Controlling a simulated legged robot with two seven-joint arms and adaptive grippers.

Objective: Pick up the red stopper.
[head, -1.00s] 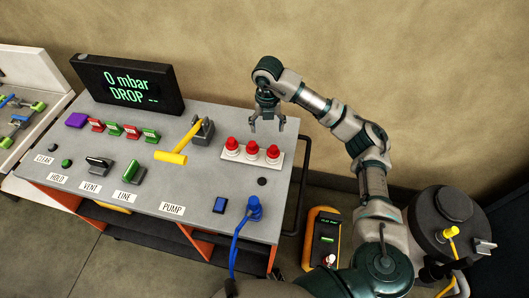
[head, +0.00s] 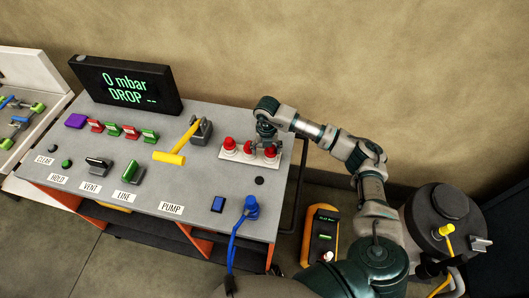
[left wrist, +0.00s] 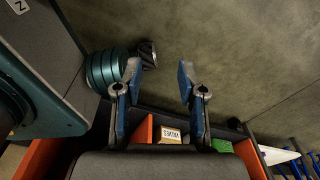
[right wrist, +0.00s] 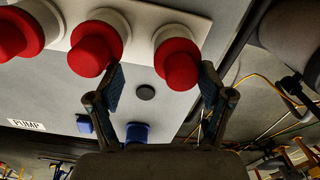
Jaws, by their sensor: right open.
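Three red stoppers with white collars stand in a row on a white strip (head: 224,155) on the grey console: left (head: 230,143), middle (head: 248,147) and right (head: 271,153). My right gripper (head: 261,148) is down at the middle and right ones, open. In the right wrist view its jaws (right wrist: 160,80) are spread, with the right stopper (right wrist: 178,65) between them, nearer the right finger. The middle stopper (right wrist: 95,50) is beside the left finger. I cannot tell whether either finger touches. My left gripper (left wrist: 158,75) is open and empty, low beside an orange-edged shelf.
A yellow-handled lever (head: 170,157) stands left of the stoppers. A blue plug with cable (head: 251,206) and a blue button (head: 218,204) are at the front right. A display (head: 127,85) is at the back left.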

